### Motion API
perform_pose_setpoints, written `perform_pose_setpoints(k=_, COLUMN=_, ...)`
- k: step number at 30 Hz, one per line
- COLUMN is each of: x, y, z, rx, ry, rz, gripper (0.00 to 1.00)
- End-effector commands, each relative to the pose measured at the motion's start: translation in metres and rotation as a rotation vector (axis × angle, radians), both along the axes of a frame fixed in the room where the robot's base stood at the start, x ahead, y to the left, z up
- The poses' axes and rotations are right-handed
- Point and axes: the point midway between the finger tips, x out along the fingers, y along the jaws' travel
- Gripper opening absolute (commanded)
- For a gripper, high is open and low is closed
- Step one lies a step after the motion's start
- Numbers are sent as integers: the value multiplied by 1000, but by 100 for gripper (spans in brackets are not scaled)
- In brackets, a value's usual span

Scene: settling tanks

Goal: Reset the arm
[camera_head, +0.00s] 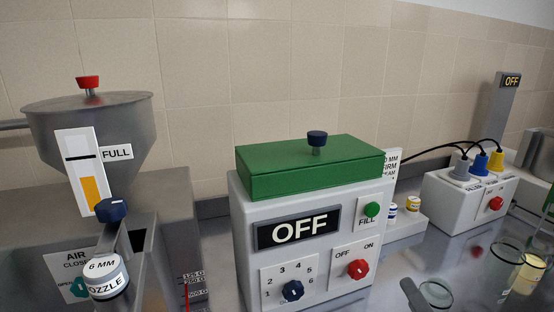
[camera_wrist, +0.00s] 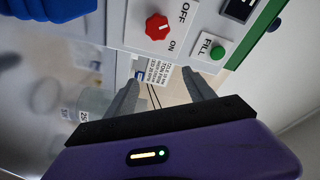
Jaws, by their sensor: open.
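My gripper (camera_wrist: 162,98) shows in the wrist view, its two dark fingers spread apart with nothing between them. In that view it is beside the white machine, whose red knob (camera_wrist: 157,26) and green FILL button (camera_wrist: 217,52) are close by. A printed label lies beyond the fingers. In the head view I cannot make out my gripper for sure. There the white machine (camera_head: 243,240) stands in the middle with a green lid (camera_head: 300,170), a dark display reading OFF, a blue dial (camera_head: 292,290) and a red OFF/ON knob (camera_head: 357,269).
A grey hopper (camera_head: 90,125) with a red-knobbed lid and a 6 MM nozzle (camera_head: 104,277) stands at the left. A white box (camera_head: 455,203) with several plugs and a red switch is at the right. Clear round vessels (camera_head: 505,252) and small jars (camera_head: 413,203) stand on the counter. A tiled wall closes the back.

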Motion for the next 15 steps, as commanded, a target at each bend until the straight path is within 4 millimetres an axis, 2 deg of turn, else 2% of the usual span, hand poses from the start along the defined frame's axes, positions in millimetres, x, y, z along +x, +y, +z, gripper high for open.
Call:
perform_pose_setpoints(k=1, x=-13, y=-3, z=-9, rx=-66, ry=5, rz=-41, gripper=63)
perform_pose_setpoints(k=7, x=-64, y=-9, z=-30, rx=-328, ry=13, rz=-164, gripper=63)
perform_pose_setpoints(k=15, x=-159, y=8, z=-51, rx=-705, ry=48, rz=-226, gripper=63)
